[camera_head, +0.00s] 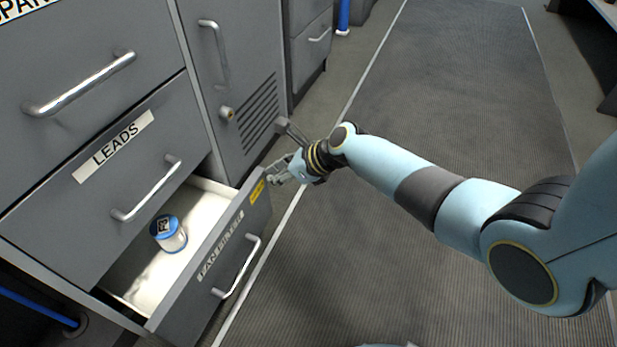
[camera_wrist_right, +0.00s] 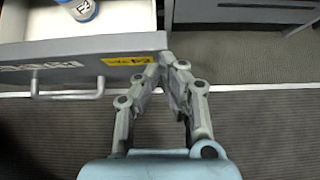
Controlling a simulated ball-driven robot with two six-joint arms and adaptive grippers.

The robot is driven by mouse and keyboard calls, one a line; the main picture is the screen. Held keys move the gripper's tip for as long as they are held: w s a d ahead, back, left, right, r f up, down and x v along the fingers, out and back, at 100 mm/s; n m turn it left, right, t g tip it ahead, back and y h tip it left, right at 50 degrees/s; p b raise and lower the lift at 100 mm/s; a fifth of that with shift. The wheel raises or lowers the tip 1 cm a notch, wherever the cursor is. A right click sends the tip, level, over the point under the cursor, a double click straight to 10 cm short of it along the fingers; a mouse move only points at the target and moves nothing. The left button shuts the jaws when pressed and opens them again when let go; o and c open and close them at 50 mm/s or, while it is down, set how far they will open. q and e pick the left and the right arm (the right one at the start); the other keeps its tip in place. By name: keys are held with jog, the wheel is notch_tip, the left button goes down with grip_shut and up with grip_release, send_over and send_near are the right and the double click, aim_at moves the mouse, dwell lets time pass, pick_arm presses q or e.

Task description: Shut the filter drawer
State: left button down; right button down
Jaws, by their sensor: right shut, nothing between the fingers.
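The filter drawer (camera_head: 215,262) is the lowest drawer at the left and stands open. Its front has a label that seems to read "FAN FILTER", a yellow sticker and a silver handle (camera_head: 240,268). In the wrist view the drawer front (camera_wrist_right: 75,62) runs across the upper left. My right gripper (camera_head: 272,175) is shut and empty, with its fingertips at the drawer front's far end, by the yellow sticker. In the wrist view its fingertips (camera_wrist_right: 168,58) are close to that end; contact is unclear. My left gripper is not in view.
The drawer labelled LEADS (camera_head: 125,180) is above the open drawer and looks shut. A cabinet door (camera_head: 240,70) with a knob and vent slots stands beyond it. The ribbed floor mat (camera_head: 430,110) to the right is clear. A blue pipe (camera_head: 40,305) runs at the lower left.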

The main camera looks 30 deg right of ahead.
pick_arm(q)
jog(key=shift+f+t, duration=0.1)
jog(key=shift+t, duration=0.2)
pick_arm(e)
jog(key=w+a, duration=0.6)
jog(key=w, duration=0.2)
jog(key=shift+a, duration=0.15)
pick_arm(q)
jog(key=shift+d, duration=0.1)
